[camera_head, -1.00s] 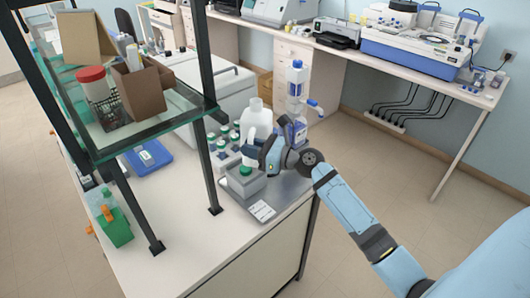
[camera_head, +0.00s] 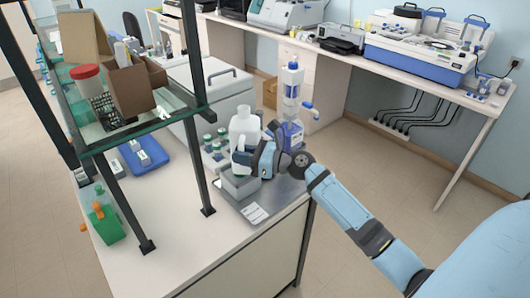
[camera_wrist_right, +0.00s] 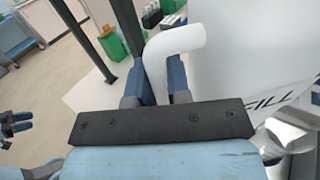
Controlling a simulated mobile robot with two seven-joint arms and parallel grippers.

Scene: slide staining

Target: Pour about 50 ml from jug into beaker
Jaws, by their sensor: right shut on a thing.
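The jug (camera_head: 244,128) is white with an open neck and looks roughly upright at the counter's right end. My right gripper (camera_head: 262,160) is shut on its handle. In the right wrist view the handle (camera_wrist_right: 180,40) lies between the dark blue fingers (camera_wrist_right: 156,85), and the jug body (camera_wrist_right: 245,55) fills the upper right. I cannot make out the beaker for certain. A grey box-like holder (camera_head: 240,187) sits just below the jug. My left gripper (camera_wrist_right: 18,122) shows small at the left edge of the right wrist view, its fingers apart and empty.
A grey plate (camera_head: 278,195) with a white label lies under the holder. Several green-capped bottles (camera_head: 212,148) stand left of the jug. A blue-and-white pump bottle (camera_head: 291,105) stands behind it. The shelf post (camera_head: 192,110) rises to the left.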

